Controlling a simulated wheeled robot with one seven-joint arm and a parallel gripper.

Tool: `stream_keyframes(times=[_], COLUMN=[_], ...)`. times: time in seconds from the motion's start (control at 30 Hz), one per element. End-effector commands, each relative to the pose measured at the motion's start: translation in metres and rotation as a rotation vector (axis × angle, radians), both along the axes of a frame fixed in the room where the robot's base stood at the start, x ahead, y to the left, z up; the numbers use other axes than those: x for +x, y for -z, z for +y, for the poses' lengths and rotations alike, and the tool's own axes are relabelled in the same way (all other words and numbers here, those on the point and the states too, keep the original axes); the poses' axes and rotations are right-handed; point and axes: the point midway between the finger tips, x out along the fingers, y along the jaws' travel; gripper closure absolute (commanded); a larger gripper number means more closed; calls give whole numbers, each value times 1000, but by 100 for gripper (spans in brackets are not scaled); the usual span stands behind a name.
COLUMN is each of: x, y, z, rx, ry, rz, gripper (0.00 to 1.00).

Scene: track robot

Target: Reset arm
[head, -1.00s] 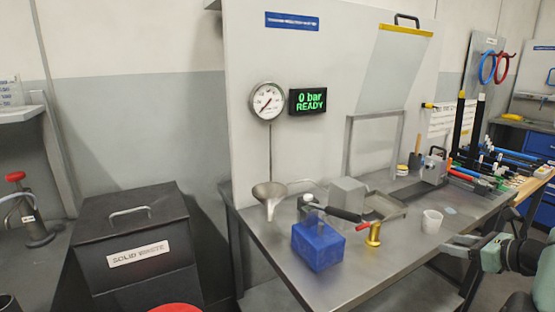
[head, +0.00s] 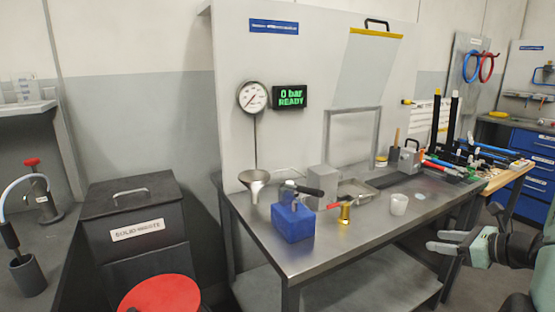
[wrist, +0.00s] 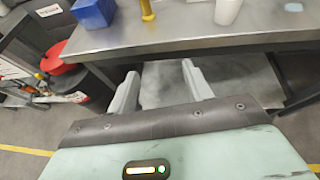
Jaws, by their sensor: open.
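My gripper (head: 452,240) is at the right of the head view, in front of the steel bench's (head: 285,260) front edge and clear of it. Its two fingers are apart with nothing between them. In the wrist view my gripper (wrist: 158,88) points toward the bench's front edge, with the floor and lower shelf showing between and beyond the fingers.
On the bench stand a blue block (head: 292,222), a brass piece with a red handle (head: 345,212), a white cup (head: 399,204) and a funnel (head: 254,182). A black solid waste bin (head: 135,215) and a red round lid (head: 160,293) are at left. The display (head: 290,97) reads 0 bar READY.

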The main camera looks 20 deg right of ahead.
Motion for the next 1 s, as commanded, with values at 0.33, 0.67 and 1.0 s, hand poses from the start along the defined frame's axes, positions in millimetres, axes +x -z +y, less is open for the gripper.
stream_keyframes(times=[0.33,0.67,1.0], x=[38,43,-32], y=[-17,-40,-50], z=[82,248,380], rx=[-78,-323,-828], ry=[-346,-1091,-2024], rz=[16,13,-145], gripper=[50,50,50])
